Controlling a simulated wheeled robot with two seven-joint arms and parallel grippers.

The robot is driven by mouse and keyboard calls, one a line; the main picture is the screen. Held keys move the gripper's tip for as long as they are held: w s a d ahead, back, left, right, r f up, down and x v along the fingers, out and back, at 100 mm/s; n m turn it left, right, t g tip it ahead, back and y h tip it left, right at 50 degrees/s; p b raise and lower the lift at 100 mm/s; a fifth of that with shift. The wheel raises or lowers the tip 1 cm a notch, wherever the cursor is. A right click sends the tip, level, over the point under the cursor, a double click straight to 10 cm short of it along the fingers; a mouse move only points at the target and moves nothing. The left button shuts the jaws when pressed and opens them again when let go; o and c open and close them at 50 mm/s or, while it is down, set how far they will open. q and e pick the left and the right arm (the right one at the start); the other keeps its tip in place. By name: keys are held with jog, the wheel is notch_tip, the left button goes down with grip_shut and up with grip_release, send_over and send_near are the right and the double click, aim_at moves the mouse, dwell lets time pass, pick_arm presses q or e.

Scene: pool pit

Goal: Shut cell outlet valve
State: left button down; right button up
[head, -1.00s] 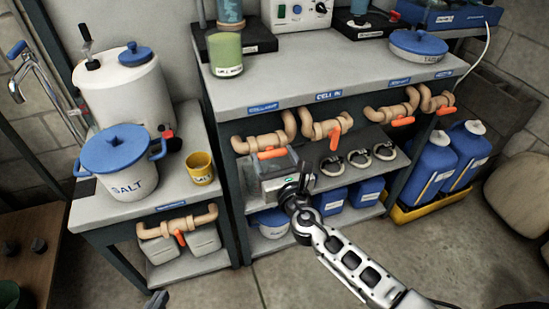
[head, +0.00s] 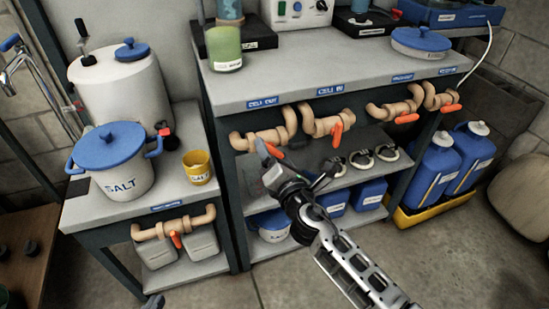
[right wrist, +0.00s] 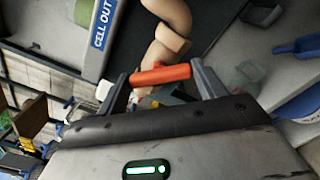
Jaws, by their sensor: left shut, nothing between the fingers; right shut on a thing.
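The cell outlet valve is the tan pipe (head: 262,138) under the bench label CELL OUT (head: 263,102), at the left end of the row. Its orange handle (head: 274,151) slants down to the right in the head view, partly hidden by my right gripper (head: 268,156). In the right wrist view the orange handle (right wrist: 160,75) lies between the two grey fingers of my right gripper (right wrist: 165,82), which is shut on it. Only the tip of my left gripper (head: 153,301) shows, at the bottom edge, shut and empty, far from the valve.
Several similar valves with orange handles line the bench front; the CELL IN handle (head: 337,133) is nearest. A shelf with grey clamps (head: 362,158) lies below. A side table carries a salt pot (head: 118,180) and a yellow cup (head: 198,168), with another valve (head: 175,228) beneath.

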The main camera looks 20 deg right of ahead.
jog(key=m+b, duration=0.1)
jog(key=m, duration=0.2)
jog(key=shift+f+m, duration=0.1)
jog(key=shift+m, duration=0.3)
jog(key=m, duration=0.3)
jog(key=shift+m, duration=0.8)
jog(key=o, duration=1)
jog(key=shift+s, duration=0.1)
